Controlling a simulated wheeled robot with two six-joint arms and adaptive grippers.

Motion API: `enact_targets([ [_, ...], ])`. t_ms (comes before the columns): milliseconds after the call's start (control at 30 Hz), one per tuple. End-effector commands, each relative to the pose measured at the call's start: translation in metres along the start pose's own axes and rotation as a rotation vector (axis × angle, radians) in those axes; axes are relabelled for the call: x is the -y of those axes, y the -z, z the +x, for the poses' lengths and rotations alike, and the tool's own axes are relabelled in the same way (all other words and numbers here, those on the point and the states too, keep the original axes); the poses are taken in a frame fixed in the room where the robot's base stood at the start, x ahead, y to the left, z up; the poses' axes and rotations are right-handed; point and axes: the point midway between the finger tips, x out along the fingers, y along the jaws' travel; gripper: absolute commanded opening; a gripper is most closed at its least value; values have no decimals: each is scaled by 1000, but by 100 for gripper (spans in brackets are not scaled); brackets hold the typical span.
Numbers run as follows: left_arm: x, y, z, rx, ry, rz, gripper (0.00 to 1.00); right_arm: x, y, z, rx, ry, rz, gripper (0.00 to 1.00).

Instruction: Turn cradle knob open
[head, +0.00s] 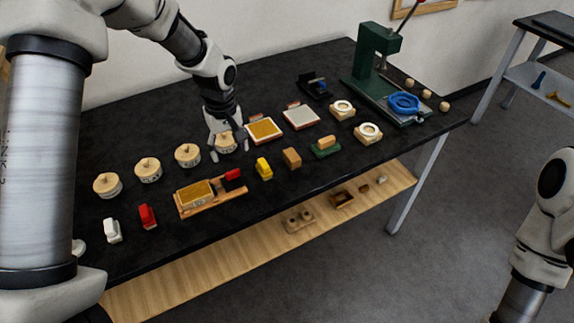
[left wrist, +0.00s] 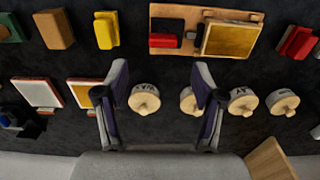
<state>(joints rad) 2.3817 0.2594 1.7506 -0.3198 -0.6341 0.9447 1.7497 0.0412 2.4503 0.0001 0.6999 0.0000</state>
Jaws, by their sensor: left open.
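A wooden cradle (head: 212,203) holds a gold panel (head: 195,193) near the table's front edge. A red block-like part (head: 233,175) sits at its right end; I cannot tell whether this is the knob. The cradle also shows at the top of the left wrist view (left wrist: 189,42), its red part (left wrist: 164,40) on the left. My left gripper (head: 228,156) is open, pointing down around a round lidded jar (head: 226,142), behind the cradle. In the left wrist view that jar (left wrist: 144,99) stands between the spread fingers (left wrist: 160,100), with no clear contact. My right gripper is out of view.
More lidded jars (head: 148,170) stand in a row to the left. White (head: 112,231), red (head: 147,216) and yellow (head: 264,168) blocks lie along the front. Two framed panels (head: 300,117) and a green press (head: 375,60) stand right. The front right table corner is clear.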

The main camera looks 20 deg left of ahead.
Motion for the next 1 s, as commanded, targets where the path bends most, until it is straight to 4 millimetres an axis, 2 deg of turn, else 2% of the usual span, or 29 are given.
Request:
enact_targets([
  [167, 2, -1, 18, 6, 5, 0, 69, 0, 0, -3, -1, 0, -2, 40],
  [400, 2, -1, 63, 6, 6, 1, 69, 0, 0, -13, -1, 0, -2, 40],
  [500, 2, -1, 76, 5, 5, 1, 69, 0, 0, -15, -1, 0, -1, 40],
  [767, 1, -1, 82, 3, 2, 1, 69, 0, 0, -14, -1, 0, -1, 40],
  [800, 1, -1, 82, 3, 2, 1, 65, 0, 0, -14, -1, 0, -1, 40],
  [967, 2, -1, 82, 4, 3, 1, 9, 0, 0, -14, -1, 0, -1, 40],
  [1000, 2, -1, 82, 4, 3, 1, 9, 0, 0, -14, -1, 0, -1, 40],
])
